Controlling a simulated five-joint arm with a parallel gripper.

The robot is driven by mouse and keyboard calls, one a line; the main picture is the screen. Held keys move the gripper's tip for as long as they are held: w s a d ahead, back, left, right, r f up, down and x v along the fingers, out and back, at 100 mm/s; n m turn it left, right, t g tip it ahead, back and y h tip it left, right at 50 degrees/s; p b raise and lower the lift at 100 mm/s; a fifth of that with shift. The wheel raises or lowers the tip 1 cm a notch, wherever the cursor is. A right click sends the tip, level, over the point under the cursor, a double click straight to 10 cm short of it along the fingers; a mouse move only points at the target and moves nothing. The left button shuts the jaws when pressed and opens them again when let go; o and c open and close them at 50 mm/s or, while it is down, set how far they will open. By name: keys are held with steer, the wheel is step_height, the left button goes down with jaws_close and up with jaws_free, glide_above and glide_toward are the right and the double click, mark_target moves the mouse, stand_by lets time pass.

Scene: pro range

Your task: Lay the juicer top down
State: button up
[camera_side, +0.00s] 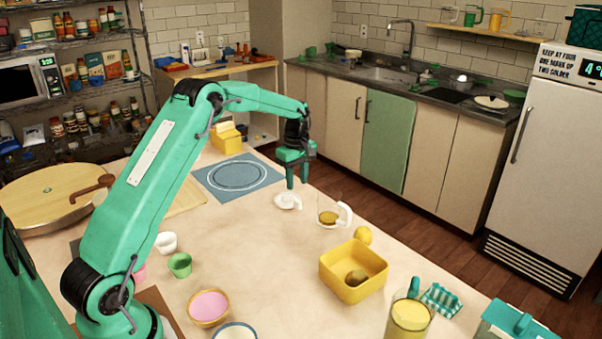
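A small white ridged piece that looks like the juicer top (288,201) is on the tabletop, just below my gripper. My gripper (297,181) points down with its two green fingers apart, and its tips are just above the white piece. From this angle I cannot tell whether the tips touch it. A clear jug with a white handle (345,214) and some yellow content, seemingly the juicer's lower part, stands to the right of the white piece.
A lemon (363,235) and a yellow bin (343,285) holding a brown item are to the right. A blue mat with a ring (218,182) lies to the left. Small cups and bowls (180,265) stand nearer. The tabletop between them is clear.

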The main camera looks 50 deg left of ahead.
steer(key=shift+r, duration=2.15)
steer(key=s+d+r+m+t, duration=0.3)
steer(key=s+d+r+m, duration=0.6)
steer(key=s+d+r, duration=0.5)
steer(key=s+d+f+m+t, duration=0.1)
steer(key=s+m, duration=0.3)
steer(key=s, duration=0.5)
steer(key=s+d+f+m+t, duration=0.1)
steer(key=s+d+m, duration=0.3)
steer(key=s, duration=0.5)
steer(key=shift+s+d+m+t, duration=0.3)
steer(key=shift+s+d+m, duration=0.05)
steer(key=shift+m, duration=0.15)
